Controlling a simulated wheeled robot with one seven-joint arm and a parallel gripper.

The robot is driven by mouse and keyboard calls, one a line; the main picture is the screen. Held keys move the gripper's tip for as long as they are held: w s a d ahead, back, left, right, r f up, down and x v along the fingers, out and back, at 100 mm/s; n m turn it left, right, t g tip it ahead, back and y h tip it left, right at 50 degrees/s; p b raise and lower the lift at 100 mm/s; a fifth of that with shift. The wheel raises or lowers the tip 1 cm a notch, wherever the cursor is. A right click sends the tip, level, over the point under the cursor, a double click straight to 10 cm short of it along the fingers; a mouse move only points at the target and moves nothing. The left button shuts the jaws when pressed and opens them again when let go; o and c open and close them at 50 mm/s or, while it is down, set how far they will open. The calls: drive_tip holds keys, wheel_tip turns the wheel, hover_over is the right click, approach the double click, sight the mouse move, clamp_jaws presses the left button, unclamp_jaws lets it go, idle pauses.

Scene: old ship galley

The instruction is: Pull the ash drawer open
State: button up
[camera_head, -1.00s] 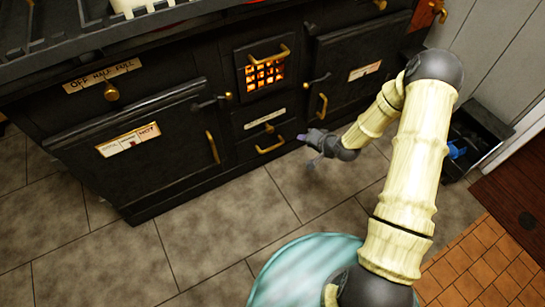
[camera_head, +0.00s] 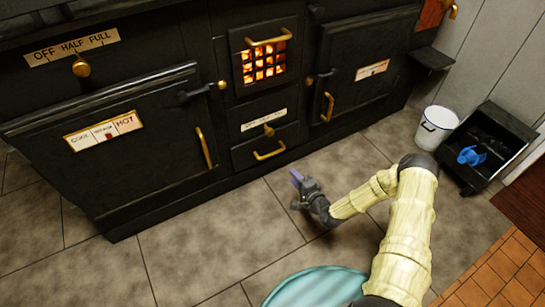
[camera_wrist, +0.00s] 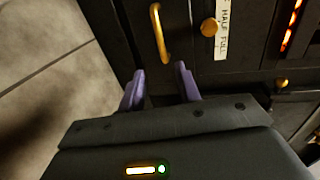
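The ash drawer (camera_head: 240,156) is the small black front low in the middle of the stove, under the fire grate. It looks closed. Its brass handle (camera_head: 268,155) is a curved bar, with a brass knob (camera_head: 268,130) and a label plate above. My gripper (camera_head: 298,178) is in front of the drawer, low and to the right of the handle in the head view, apart from it. In the wrist view my purple fingers (camera_wrist: 160,84) are spread with nothing between them. The handle (camera_wrist: 160,34) shows beyond the gap, and the knob (camera_wrist: 209,27) is to its right.
A large oven door (camera_head: 150,140) with a brass handle is left of the drawer, and another door (camera_head: 365,75) is right. The glowing grate (camera_head: 264,65) is above. A white bucket (camera_head: 434,128) and black bin (camera_head: 508,130) stand right. The tiled floor before the drawer is clear.

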drive_tip(key=b, duration=0.9)
approach(274, 154)
drive_tip(key=x, duration=1)
drive_tip(key=shift+w+a+f, duration=0.15)
drive_tip(key=shift+w+a, duration=0.15)
drive_tip(key=shift+a, duration=0.05)
clamp_jaws()
